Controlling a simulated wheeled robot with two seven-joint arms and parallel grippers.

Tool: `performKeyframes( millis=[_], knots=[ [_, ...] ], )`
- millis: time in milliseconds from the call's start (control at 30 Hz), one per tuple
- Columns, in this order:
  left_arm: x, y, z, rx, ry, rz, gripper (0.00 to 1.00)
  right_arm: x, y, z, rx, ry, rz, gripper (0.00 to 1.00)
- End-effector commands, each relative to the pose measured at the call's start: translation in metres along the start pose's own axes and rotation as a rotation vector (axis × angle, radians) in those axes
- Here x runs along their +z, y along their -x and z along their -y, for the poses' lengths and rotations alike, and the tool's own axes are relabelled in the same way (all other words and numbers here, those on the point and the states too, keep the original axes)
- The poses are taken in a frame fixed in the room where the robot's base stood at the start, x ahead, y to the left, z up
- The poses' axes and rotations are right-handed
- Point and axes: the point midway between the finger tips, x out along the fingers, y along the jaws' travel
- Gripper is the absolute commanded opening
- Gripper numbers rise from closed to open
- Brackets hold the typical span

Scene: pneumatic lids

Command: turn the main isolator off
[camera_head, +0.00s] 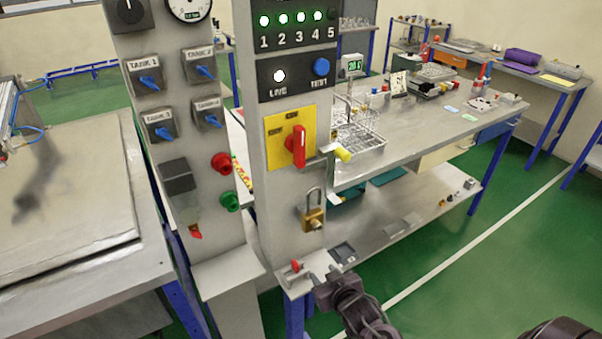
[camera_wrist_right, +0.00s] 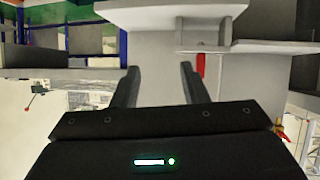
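The main isolator is a red handle (camera_head: 299,146) on a yellow plate (camera_head: 276,138) on the grey right-hand column. The handle stands upright. A brass padlock (camera_head: 312,219) is on the column below it. My right gripper (camera_head: 324,276) is low in front of the column, below the padlock and apart from the handle. In the right wrist view its two dark fingers (camera_wrist_right: 157,82) are spread, with nothing held between them. A red piece (camera_wrist_right: 200,66) shows there beside one finger; I cannot tell whether it is the isolator handle. My left gripper is not in view.
A small ledge (camera_head: 303,284) with a red-topped piece (camera_head: 295,266) is close to my right gripper. A yellow-ended part (camera_head: 343,155) juts out right of the handle. Blue tank switches (camera_head: 148,82) are on the left panel. A workbench (camera_head: 425,146) stands behind; green floor is free at right.

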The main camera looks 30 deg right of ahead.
Motion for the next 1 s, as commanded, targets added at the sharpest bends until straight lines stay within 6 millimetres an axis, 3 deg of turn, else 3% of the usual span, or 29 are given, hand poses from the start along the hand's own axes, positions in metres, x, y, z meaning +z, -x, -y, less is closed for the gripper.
performKeyframes(
  millis=[33,200,400,500,700,1000],
  knots=[
    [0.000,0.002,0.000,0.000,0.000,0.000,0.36,-0.041,0.012,0.001,-0.006,-0.014,-0.068,0.40],
    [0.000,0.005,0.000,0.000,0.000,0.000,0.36,-0.140,0.056,0.005,-0.028,-0.063,-0.243,0.40],
    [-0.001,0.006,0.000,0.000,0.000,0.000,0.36,-0.236,0.093,-0.010,-0.072,-0.088,-0.618,0.40],
    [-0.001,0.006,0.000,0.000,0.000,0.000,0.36,-0.271,0.116,-0.012,-0.106,-0.092,-0.768,0.40],
    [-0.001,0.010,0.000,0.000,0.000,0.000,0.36,-0.300,0.135,-0.012,-0.138,-0.096,-0.888,0.40],
    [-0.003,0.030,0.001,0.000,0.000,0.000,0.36,-0.334,0.111,-0.010,-0.135,-0.098,-0.889,0.40]
  ],
)
